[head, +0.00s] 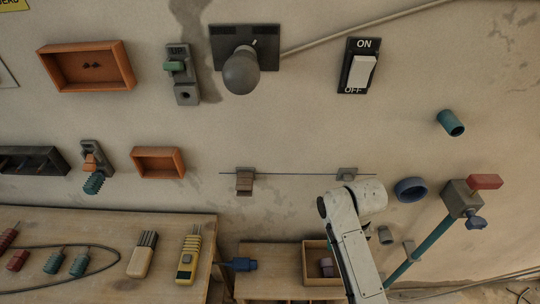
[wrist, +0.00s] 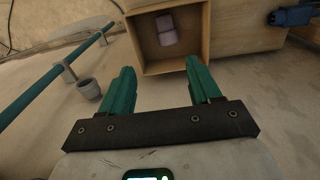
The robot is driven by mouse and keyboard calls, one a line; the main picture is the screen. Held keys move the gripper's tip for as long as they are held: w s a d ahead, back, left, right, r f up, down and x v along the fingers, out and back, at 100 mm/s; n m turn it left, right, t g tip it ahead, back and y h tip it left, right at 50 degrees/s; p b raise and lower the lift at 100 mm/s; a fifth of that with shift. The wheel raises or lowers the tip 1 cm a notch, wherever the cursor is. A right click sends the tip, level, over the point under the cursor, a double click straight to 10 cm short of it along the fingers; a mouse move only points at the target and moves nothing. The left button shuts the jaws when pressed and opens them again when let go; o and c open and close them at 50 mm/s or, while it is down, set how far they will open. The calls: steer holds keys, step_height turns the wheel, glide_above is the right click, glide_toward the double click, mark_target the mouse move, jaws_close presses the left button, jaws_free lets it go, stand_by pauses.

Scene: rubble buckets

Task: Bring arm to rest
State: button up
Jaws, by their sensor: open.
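My gripper (wrist: 160,65) shows in the wrist view with its two green fingers spread wide apart and nothing between them. Beyond the fingertips is an open wooden box (wrist: 206,38) with a purplish block (wrist: 166,28) inside. In the head view my pale arm (head: 357,255) rises from the bottom edge and bends at the top, in front of the wall and right beside the same box (head: 307,262). My fingers cannot be made out in the head view.
A teal pipe (head: 428,245) with a red-handled valve (head: 485,182) is right of my arm. A wooden bench (head: 190,222) holds tools at left. A blue fitting (head: 240,264) sticks out between bench and box. A thin rod (head: 290,174) runs along the wall.

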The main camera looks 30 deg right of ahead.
steer(key=s+a+r+n+t, duration=0.1)
steer(key=s+a+n, duration=0.5)
steer(key=s+a, duration=0.4)
steer(key=shift+s+a+r, duration=0.2)
steer(key=shift+s+a, duration=0.1)
steer(key=shift+s, duration=1)
